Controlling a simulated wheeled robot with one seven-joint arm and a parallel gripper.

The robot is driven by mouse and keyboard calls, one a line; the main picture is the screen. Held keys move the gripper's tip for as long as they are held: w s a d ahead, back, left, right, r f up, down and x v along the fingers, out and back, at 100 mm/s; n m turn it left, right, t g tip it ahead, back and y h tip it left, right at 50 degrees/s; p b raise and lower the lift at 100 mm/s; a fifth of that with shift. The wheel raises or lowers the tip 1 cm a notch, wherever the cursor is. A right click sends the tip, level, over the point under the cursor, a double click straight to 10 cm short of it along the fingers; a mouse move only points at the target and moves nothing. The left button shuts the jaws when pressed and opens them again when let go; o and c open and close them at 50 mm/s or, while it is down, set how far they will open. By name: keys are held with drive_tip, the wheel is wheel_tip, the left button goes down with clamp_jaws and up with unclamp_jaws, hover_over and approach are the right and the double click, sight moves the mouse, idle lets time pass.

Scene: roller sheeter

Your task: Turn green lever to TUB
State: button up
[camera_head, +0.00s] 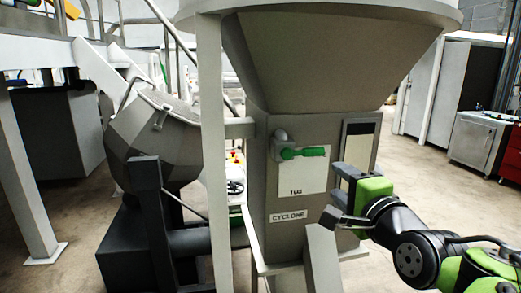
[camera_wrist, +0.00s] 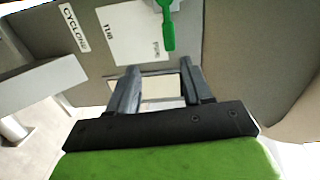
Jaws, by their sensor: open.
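The green lever (camera_head: 303,152) is on a grey pivot (camera_head: 281,142) on the front of the cyclone housing. It lies about level, pointing right, above the printed word TUB (camera_head: 296,191) on a white sheet. In the wrist view the lever (camera_wrist: 168,30) hangs from the top edge, with TUB (camera_wrist: 108,33) to its left and a small unreadable word (camera_wrist: 156,47) beside its tip. My gripper (camera_head: 338,195) is open and empty, to the lower right of the lever and apart from it. Its two fingers (camera_wrist: 159,76) show below the lever's tip in the wrist view.
A framed pale panel (camera_head: 358,150) is on the housing right of the lever; it shows between my fingers. A CYCLONE label (camera_head: 289,216) is lower down. A pale post (camera_head: 211,150) stands left of the housing, and a hopper (camera_head: 335,60) overhangs it. Open floor lies right.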

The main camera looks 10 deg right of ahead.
sight(316, 153)
drive_tip(key=w, duration=0.5)
drive_tip(key=w+p, duration=0.1)
drive_tip(key=w, duration=0.4)
drive_tip(key=w+r, duration=0.1)
drive_tip(key=w, duration=0.4)
drive_tip(key=shift+d, duration=0.25)
drive_tip(key=shift+s, duration=0.15)
drive_tip(key=shift+c, duration=0.6)
clamp_jaws()
